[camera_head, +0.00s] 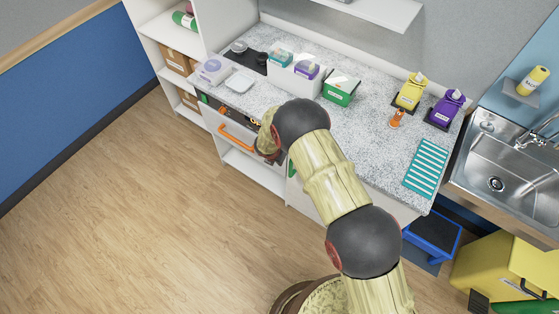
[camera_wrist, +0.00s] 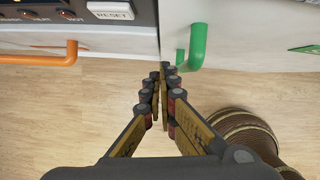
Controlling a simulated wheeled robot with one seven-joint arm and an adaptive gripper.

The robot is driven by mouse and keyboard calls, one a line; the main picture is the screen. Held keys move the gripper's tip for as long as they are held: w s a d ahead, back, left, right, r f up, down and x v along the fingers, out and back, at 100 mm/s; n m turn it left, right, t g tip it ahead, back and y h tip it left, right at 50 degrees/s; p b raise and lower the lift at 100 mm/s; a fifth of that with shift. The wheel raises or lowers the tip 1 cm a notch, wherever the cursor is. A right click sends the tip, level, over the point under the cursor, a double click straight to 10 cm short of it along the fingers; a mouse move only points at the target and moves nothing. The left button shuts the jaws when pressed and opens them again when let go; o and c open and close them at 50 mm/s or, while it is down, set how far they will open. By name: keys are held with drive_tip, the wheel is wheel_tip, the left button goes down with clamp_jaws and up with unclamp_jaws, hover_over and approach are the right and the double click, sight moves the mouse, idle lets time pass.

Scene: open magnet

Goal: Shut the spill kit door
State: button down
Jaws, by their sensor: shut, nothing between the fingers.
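A white door with a green handle (camera_wrist: 197,45) fills the upper right of the wrist view; I take it as the spill kit door, though its label is unreadable. My gripper (camera_wrist: 165,72) is shut and empty, its fingertips at the door's left edge, just left of the handle. I cannot tell whether they touch it. A narrow seam shows between this door and the panel on its left; how far the door stands open is unclear. In the head view, my gripper (camera_head: 270,156) is low at the counter front, and my arm hides most of the door.
Left of the door is a panel with an orange handle (camera_head: 237,137) and a RESET button (camera_wrist: 110,10). The speckled counter (camera_head: 375,150) above holds boxes and bottles. A blue step stool (camera_head: 433,235) and a yellow bin (camera_head: 495,262) stand right. Wood floor (camera_head: 150,220) is clear at left.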

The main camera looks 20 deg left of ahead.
drive_tip(key=v, duration=0.8)
drive_tip(key=shift+s+p, duration=0.15)
drive_tip(key=shift+p, duration=0.15)
